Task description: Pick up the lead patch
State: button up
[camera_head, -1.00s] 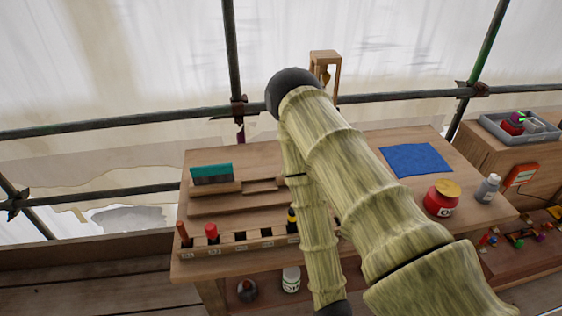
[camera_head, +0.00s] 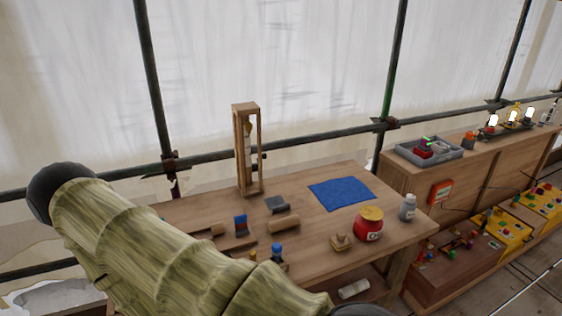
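A small dark grey flat piece (camera_head: 277,204) lies on the wooden workbench (camera_head: 330,232), left of the blue cloth (camera_head: 342,193). It looks like the lead patch, but it is too small to be sure. It lies just behind a light brown wooden roller-like piece (camera_head: 284,224). Nothing touches the grey piece from above. My arm, with its bamboo-like links, crosses the lower left of the view and hides the bench's left part. My gripper is outside the view.
A tall wooden frame (camera_head: 247,150) stands at the bench's back. A red jar (camera_head: 369,224), a grey bottle (camera_head: 408,207) and a blue-topped tool (camera_head: 241,225) stand on it. A grey tray (camera_head: 430,150) sits on the cabinet at right. Bare wood surrounds the cloth.

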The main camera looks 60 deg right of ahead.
aim_at(275, 203)
jog(key=z, duration=0.05)
jog(key=k, duration=0.65)
jog(key=z, duration=1.5)
jog(key=i, duration=0.2)
jog(key=u, duration=0.15)
